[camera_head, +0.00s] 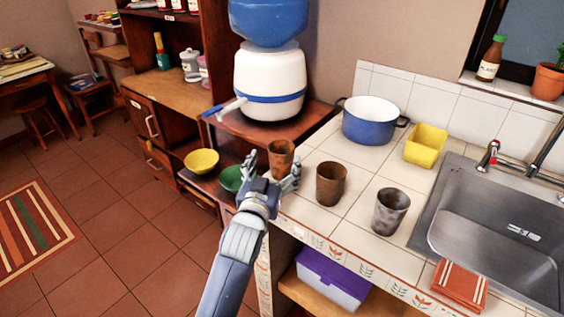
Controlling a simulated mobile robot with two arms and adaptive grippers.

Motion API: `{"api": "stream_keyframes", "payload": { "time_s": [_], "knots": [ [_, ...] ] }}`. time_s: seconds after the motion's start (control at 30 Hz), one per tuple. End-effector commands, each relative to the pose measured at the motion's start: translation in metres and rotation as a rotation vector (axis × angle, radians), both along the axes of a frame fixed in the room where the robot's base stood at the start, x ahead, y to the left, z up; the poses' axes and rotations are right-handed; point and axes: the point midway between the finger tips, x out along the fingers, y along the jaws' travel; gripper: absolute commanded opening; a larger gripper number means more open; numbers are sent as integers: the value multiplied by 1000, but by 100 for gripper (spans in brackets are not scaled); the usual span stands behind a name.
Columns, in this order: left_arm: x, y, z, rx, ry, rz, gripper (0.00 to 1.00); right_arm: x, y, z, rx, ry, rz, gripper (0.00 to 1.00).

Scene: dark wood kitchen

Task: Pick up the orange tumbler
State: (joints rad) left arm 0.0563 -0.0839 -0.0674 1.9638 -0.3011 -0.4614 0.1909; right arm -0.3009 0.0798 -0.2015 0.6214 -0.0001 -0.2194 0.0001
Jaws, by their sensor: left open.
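Three tumblers stand upright in a slanting row on the white tiled counter (350,232). The farthest one, an orange-brown tumbler (281,153), is near the counter's left edge. My left gripper (272,168) is open, with one finger to the left of this tumbler and one to the right, overlapping its lower part in the picture. I cannot tell whether the fingers touch it. A darker brown tumbler (331,184) stands just right of the gripper. A greyish tumbler (390,212) is closer to the sink. My right gripper is not in view.
A blue pot (368,128) and a yellow container (425,146) stand behind the tumblers. The sink (490,220) is at right, with an orange cloth (460,286) at its front. A water dispenser (270,82) stands at back left. Yellow (201,161) and green (231,179) bowls sit lower left.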

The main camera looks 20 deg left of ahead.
Motion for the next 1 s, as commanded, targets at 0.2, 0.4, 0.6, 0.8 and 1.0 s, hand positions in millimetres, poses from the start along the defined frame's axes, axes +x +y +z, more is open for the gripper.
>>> {"api": "stream_keyframes", "payload": {
  "time_s": [0.2, 0.4, 0.6, 0.8, 1.0],
  "knots": [
    [15, 0, 2, 0, 0, 0, 79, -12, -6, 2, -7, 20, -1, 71],
    [43, -1, 5, 1, 0, 0, 79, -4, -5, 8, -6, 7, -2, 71],
    [59, 0, 3, 0, 1, -1, 79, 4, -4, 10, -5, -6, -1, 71],
    [60, 0, 2, 0, 1, -1, 79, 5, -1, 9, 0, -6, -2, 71],
    [60, 0, 2, 0, 1, -1, 43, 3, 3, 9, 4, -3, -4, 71]
  ]
}}
